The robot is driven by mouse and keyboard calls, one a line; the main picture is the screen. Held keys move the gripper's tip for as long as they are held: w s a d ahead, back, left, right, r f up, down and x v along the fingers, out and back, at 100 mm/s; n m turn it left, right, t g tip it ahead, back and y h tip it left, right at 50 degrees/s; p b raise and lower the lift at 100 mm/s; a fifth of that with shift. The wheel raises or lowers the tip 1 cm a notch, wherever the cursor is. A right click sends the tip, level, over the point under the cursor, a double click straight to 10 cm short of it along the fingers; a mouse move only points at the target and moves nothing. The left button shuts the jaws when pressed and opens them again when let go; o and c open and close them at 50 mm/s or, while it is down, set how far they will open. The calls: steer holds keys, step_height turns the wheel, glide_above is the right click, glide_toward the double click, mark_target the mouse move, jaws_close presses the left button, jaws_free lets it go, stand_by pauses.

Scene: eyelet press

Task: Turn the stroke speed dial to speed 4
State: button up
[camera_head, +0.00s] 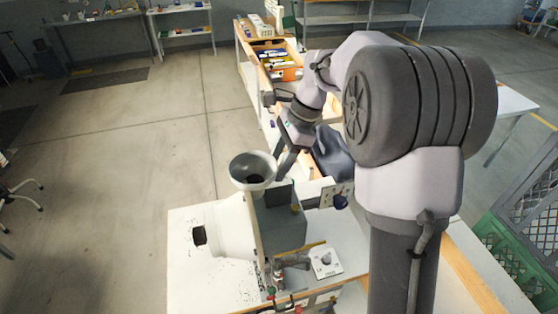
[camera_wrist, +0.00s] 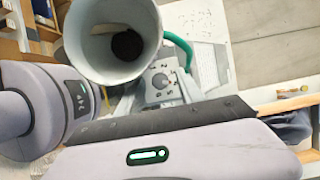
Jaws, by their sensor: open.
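My gripper (camera_head: 287,163) hangs open and empty above and behind the press, close to the metal funnel (camera_head: 253,170). A round dial (camera_head: 326,259) sits on a white plate at the front of the press. A dark blue knob (camera_head: 341,202) sits on a grey plate farther back. In the wrist view, a grey panel with a small round dial (camera_wrist: 160,81) shows beyond the gripper body, beside the large funnel (camera_wrist: 112,42). The gripper is apart from both dials.
The press stands on a white-topped bench (camera_head: 190,287). Its grey box (camera_head: 283,222) rises beside the funnel. A green hose (camera_wrist: 180,45) curves near the panel in the wrist view. An orange bin (camera_head: 280,65) stands on the bench behind. Open floor lies left.

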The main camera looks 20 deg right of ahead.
steer(key=p+v, duration=0.2)
steer(key=v, duration=1.5)
steer(key=shift+d+r+p, duration=0.15)
steer(key=shift+r+p, duration=0.05)
steer(key=shift+p, duration=0.1)
